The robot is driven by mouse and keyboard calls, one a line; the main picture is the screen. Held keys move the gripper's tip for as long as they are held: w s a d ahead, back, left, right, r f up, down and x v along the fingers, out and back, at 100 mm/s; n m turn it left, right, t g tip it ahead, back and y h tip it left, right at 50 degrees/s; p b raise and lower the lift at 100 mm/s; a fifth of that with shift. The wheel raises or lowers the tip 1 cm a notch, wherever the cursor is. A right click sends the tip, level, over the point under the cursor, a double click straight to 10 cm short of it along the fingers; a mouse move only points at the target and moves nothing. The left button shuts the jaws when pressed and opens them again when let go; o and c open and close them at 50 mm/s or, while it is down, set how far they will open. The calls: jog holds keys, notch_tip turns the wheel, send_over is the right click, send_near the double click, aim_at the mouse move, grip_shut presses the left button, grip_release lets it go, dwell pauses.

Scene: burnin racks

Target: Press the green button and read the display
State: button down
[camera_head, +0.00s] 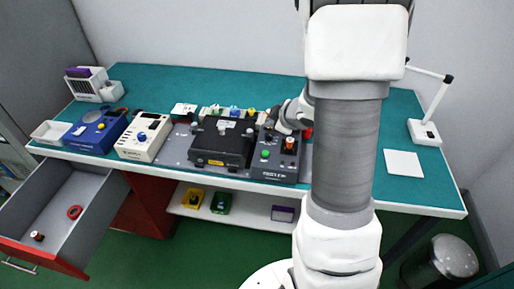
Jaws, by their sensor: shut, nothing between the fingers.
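A round green button (265,154) sits on the top face of a dark grey control box (285,172) right of the table's middle. An orange-red knob (290,143) stands beside it on the same box. My gripper (271,122) is small and partly hidden by my own arm. It is shut and empty near the back of the dark box, behind the green button and apart from it. I cannot make out a readable display on the box. A white instrument (135,150) with a blue knob stands farther left, and its small front markings are too small to read.
A black case (222,145) stands directly left of the control box. A blue instrument (95,133) is at the far left. A drawer (75,195) stands open at lower left. A desk lamp (425,132) and white sheet (403,163) are on the right.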

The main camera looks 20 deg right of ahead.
aim_at(265, 153)
jog(key=shift+s+a+f, duration=0.1)
jog(key=shift+a+f, duration=0.05)
jog(key=shift+f, duration=0.1)
notch_tip(265, 153, down, 9)
jog(key=b, duration=0.8)
jog(key=shift+r, duration=0.1)
dwell(1.9)
jog(key=shift+f+b, duration=0.4)
jog(key=shift+b, duration=0.1)
jog(key=shift+f+b, duration=0.4)
jog(key=shift+f, duration=0.05)
dwell(0.4)
dwell(0.4)
jog(key=shift+r+p, duration=0.85)
jog(key=shift+p, duration=0.05)
